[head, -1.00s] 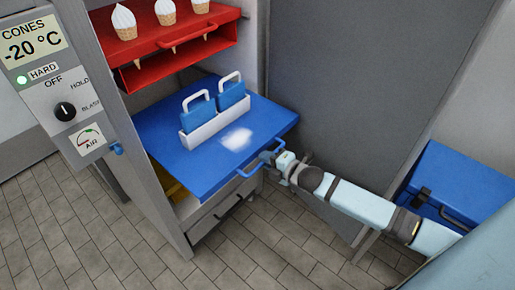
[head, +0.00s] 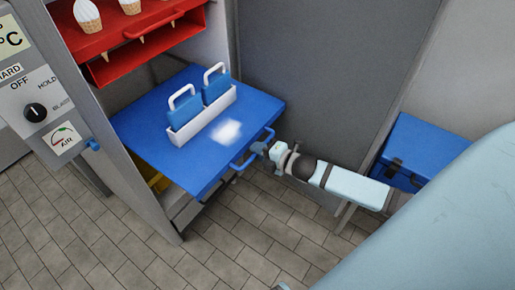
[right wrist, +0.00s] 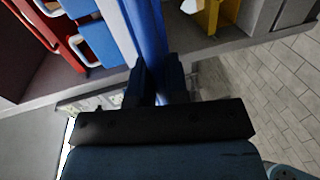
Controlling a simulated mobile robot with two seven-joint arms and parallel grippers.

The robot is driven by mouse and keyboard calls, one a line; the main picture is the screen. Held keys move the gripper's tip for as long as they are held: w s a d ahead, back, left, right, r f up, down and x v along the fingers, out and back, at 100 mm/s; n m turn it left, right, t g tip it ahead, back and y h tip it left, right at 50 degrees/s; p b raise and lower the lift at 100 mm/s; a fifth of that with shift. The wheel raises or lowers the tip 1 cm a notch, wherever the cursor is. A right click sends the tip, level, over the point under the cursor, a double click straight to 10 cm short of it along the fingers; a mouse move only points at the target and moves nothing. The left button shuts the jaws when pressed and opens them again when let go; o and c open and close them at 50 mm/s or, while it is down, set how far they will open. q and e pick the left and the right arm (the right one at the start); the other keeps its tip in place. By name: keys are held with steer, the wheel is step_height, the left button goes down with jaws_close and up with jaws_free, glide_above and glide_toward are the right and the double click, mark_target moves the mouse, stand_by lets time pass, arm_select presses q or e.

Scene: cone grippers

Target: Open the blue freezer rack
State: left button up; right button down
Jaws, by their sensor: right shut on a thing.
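The blue freezer rack (head: 190,152) is a flat blue shelf that sticks out of the freezer cabinet toward the front right. On it stands a white holder (head: 202,122) with two blue grippers with white handles, beside a white frosty patch. My right gripper (head: 262,148) is shut on the blue handle (head: 248,152) at the rack's front edge. In the right wrist view, the dark fingers (right wrist: 158,85) close around a blue bar, and the grip is partly hidden by the gripper's body.
A red rack (head: 130,40) with several ice cream cones is above the blue one. A control panel (head: 38,110) is on the cabinet's left post. The grey door (head: 310,80) stands open at the right. A blue box (head: 410,150) stands beyond it. Tiled floor is clear in front.

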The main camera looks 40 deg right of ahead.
steer(key=c, duration=1.4)
jaws_free()
steer(key=shift+s+f, duration=0.15)
steer(key=shift+o, duration=1.3)
steer(key=shift+s+d, duration=0.1)
steer(key=v, duration=1.4)
